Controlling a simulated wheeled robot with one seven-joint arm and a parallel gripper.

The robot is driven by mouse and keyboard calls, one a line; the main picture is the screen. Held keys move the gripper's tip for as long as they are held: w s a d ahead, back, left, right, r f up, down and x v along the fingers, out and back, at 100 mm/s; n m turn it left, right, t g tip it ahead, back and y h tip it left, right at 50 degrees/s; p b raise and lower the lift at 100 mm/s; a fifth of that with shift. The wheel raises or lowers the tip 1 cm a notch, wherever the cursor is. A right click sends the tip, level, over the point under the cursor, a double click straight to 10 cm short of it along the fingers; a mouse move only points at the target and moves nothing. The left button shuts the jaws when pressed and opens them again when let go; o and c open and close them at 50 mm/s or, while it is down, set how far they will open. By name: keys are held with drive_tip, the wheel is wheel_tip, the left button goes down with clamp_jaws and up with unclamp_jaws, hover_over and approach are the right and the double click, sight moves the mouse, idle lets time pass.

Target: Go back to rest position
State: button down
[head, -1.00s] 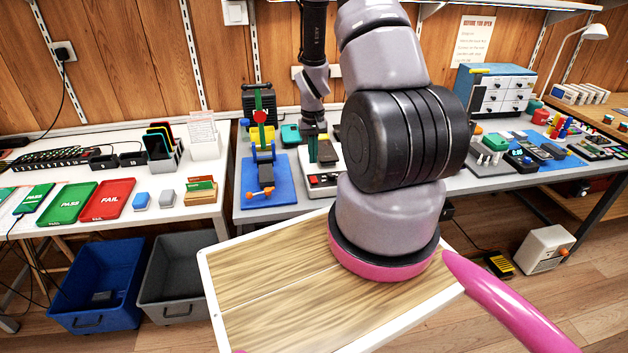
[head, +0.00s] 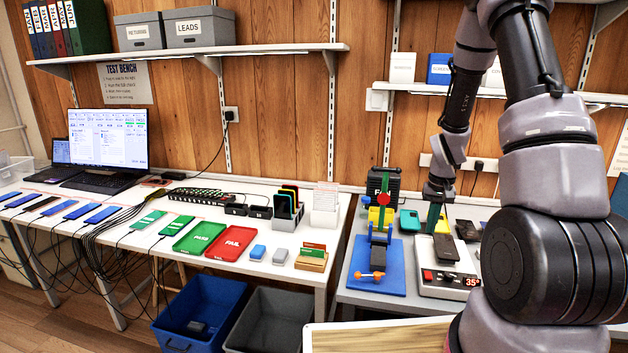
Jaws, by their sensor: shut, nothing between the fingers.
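My gripper (head: 437,210) is small and far off in the head view. My arm rises at the right of the picture, folds over at the top and comes down to the gripper. The exact gap between fingertips and plate is too small to tell.
The left bench holds a green PASS tray (head: 200,237), a red FAIL tray (head: 238,243), several phones and a laptop (head: 107,140). A shelf (head: 200,52) runs above. Blue (head: 195,315) and grey (head: 265,322) bins stand below. My wooden-topped base shows at the bottom.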

drive_tip(key=s+a+r+t, duration=0.1)
drive_tip(key=s+a+r, duration=0.1)
drive_tip(key=r, duration=0.6)
drive_tip(key=s+a+r+t, duration=0.1)
drive_tip(key=s+a+r, duration=0.1)
drive_tip(key=r, duration=0.6)
drive_tip(key=s+a+r+t, duration=0.1)
drive_tip(key=s+a+r, duration=0.15)
drive_tip(key=r, duration=0.45)
drive_tip(key=s+a+r+t+y, duration=0.1)
drive_tip(key=s+a+r, duration=0.1)
drive_tip(key=s+r, duration=0.4)
drive_tip(key=s+a+r+t+y, duration=0.1)
drive_tip(key=s+a+r+t, duration=0.1)
drive_tip(key=s+r, duration=0.4)
drive_tip(key=shift+s+a+r+m, duration=0.35)
drive_tip(key=shift+s+a, duration=0.4)
drive_tip(key=shift+s, duration=0.35)
